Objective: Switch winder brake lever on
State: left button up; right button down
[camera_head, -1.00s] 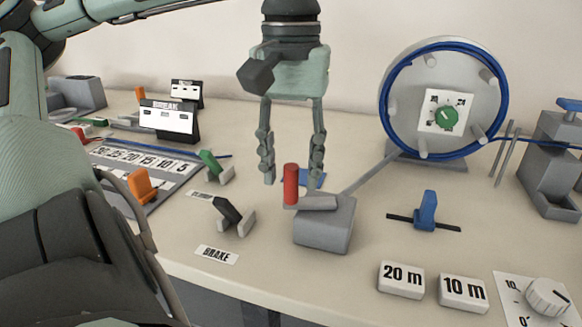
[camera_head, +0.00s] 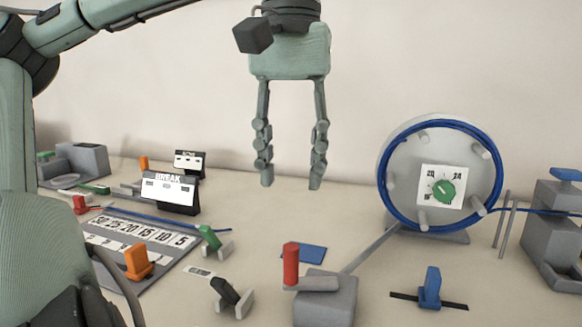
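The black brake lever (camera_head: 224,290) sits in a small grey bracket near the front edge of the view, left of the red-handled crank. It leans up and to the left; whether that is on or off I cannot tell. My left gripper (camera_head: 292,186) hangs in the air behind and above the lever, pointing down. Its two fingers are apart with nothing between them. My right gripper is out of view. The winder wheel (camera_head: 442,176), with blue tube around its rim and a green knob, stands at the right.
A grey block with a red handle (camera_head: 291,264) stands right of the black lever. A green lever (camera_head: 209,237) and an orange lever (camera_head: 138,262) are to its left. A blue lever (camera_head: 431,286) is at the right. A BREAK sign (camera_head: 169,189) stands behind.

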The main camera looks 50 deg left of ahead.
aim_at(221, 286)
jog(key=k+l, duration=1.2)
jog(key=k, duration=0.1)
